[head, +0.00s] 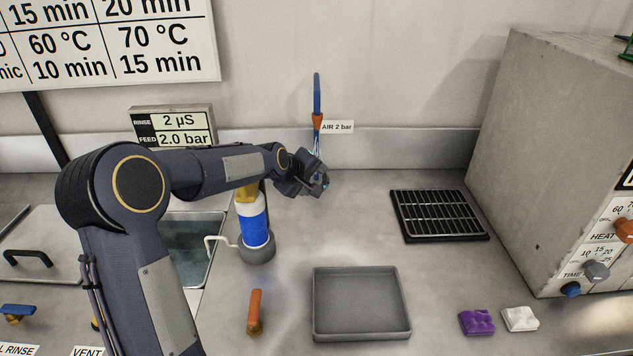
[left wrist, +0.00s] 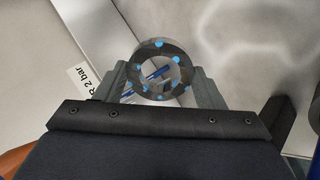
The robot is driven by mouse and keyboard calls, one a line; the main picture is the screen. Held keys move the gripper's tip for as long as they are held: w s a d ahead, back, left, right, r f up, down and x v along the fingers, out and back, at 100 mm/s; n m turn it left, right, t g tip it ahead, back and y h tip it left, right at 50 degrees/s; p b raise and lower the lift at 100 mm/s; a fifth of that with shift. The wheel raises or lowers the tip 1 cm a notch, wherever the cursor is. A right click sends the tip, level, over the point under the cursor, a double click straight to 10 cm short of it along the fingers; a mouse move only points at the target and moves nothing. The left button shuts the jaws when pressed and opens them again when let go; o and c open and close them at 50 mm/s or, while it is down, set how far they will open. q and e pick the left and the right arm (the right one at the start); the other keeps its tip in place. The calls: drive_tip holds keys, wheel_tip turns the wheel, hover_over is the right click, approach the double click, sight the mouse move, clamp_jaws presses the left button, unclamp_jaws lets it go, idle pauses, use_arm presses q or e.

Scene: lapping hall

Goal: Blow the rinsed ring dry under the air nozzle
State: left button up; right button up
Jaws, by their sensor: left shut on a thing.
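The air nozzle (head: 317,121) hangs at the back wall on a blue hose, with an orange collar and a label reading AIR 2 bar. Pale blue streaks run down from it to my left gripper (head: 319,183), which is just below. In the left wrist view, the grey ring (left wrist: 184,70) sits between the two fingers of my left gripper, which is shut on it. Several bright blue spots like drops show on the ring's face, and blue streaks show through its hole. In the head view the ring is small and mostly hidden by the fingers. My right gripper is not in view.
A black rack (head: 437,214) lies right of my gripper, with an empty-looking grey tray (head: 361,334) in front. A blue-and-white bottle (head: 253,222) stands beside the sink (head: 207,225). A grey oven-like box (head: 545,150) stands at right, with purple (head: 477,322) and white (head: 520,319) cloths before it.

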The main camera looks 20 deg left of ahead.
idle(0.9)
use_arm(q)
drive_tip(key=s+d+p, duration=0.1)
drive_tip(key=s+d, duration=0.4)
drive_tip(key=s, duration=0.5)
drive_tip(key=shift+s, duration=0.4)
drive_tip(key=shift+d, duration=0.1)
